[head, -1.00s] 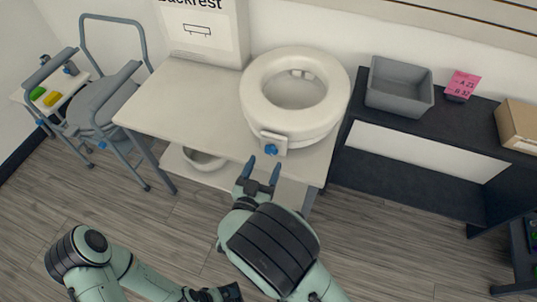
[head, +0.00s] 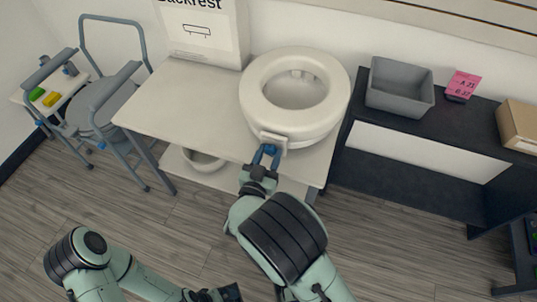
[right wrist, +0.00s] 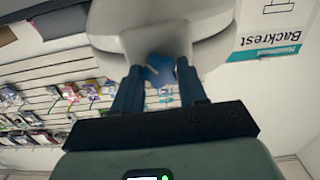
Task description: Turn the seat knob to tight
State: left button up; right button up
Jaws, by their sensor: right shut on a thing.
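The raised toilet seat (head: 256,92) is a white ring standing on the pale table (head: 160,100), with a small bracket (head: 284,143) on its front. The blue seat knob (right wrist: 160,66) shows between the fingers in the right wrist view; in the head view the fingers mostly cover it. My right gripper (head: 267,153) is shut on the knob at the front of the seat, its blue fingers (right wrist: 157,78) on either side. Any mark for tight is not readable. My left gripper (head: 224,293) is low at the bottom edge, away from the table, and its jaws are unclear.
A Backrest box (head: 205,28) stands at the table's back left. A white bowl (head: 203,161) is on the shelf below. A grey commode chair (head: 106,97) is at left. A dark shelf (head: 420,113) at right holds a grey bin (head: 400,99), a pink card (head: 462,84) and a cardboard box (head: 519,124).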

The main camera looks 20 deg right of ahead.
jog(key=shift+m, duration=0.7)
jog(key=o, duration=1.1)
jog(key=shift+c, duration=0.2)
jog(key=v, duration=1.3)
jog(key=shift+s+p, duration=0.2)
jog(key=shift+p, duration=0.25)
jog(key=shift+a, duration=0.15)
